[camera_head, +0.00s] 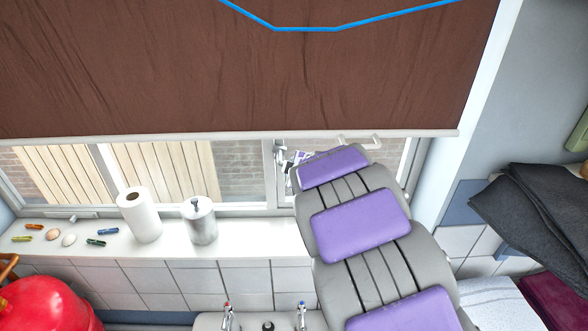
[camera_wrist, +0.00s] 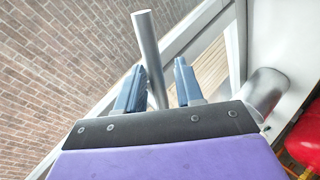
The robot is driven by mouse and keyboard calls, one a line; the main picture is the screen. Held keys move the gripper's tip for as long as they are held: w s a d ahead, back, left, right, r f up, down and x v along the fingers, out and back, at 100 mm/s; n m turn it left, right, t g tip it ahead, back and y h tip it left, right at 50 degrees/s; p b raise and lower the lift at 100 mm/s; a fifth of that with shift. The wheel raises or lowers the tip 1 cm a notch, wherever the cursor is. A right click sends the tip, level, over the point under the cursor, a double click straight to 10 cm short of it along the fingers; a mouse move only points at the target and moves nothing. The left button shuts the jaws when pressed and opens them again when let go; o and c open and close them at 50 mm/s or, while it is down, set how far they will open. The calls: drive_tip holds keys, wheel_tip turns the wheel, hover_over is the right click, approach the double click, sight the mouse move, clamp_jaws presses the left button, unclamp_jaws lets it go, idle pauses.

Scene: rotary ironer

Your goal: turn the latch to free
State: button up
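A grey metal bar (camera_wrist: 146,45), seemingly the latch handle, stands out in front of the window frame in the wrist view. My gripper (camera_wrist: 159,65) has its two blue-grey fingers apart, with the bar passing between them. The bar looks nearer the left finger, with a clear gap to the right one. I cannot tell whether it touches either. The bar's lower end is hidden behind my gripper body. In the head view my grey and purple arm reaches to the window (camera_head: 235,165) and hides most of my gripper and the bar.
The white sill (camera_head: 90,240) holds a paper towel roll (camera_head: 139,215), a metal canister (camera_head: 200,222) and several small items. A brown blind (camera_head: 200,70) hangs above. Taps (camera_head: 228,315) and a red container (camera_head: 45,305) are below. Dark cloths (camera_head: 530,215) lie at right.

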drive_tip(key=shift+s+r, duration=0.1)
drive_tip(key=v, duration=1.7)
drive_tip(key=shift+p, duration=0.35)
